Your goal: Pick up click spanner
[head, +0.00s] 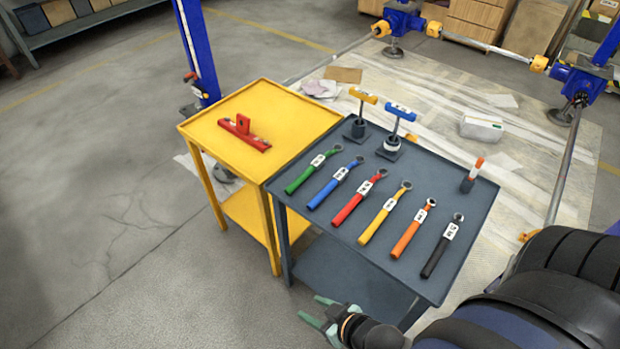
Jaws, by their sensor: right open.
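Several spanners lie in a slanting row on the dark grey table (304,206), each with a coloured handle, a white label and a ring-like metal head. They are a green spanner (301,178), a blue one (325,193), a red one (350,206), a yellow one (376,224), an orange one (407,239) and a black one (434,261). The labels are too small to read, so I cannot tell which is the click spanner. My right gripper (315,309), with greenish fingers, is open and empty, low in front of the table's near edge and apart from it. My left gripper is out of view.
Two T-handled tools, yellow (363,97) and blue (402,112), stand at the table's back. An orange-topped tool (472,174) stands near the right corner. A yellow table (277,101) with a red level-like tool (241,132) adjoins on the left. Floor at left is clear.

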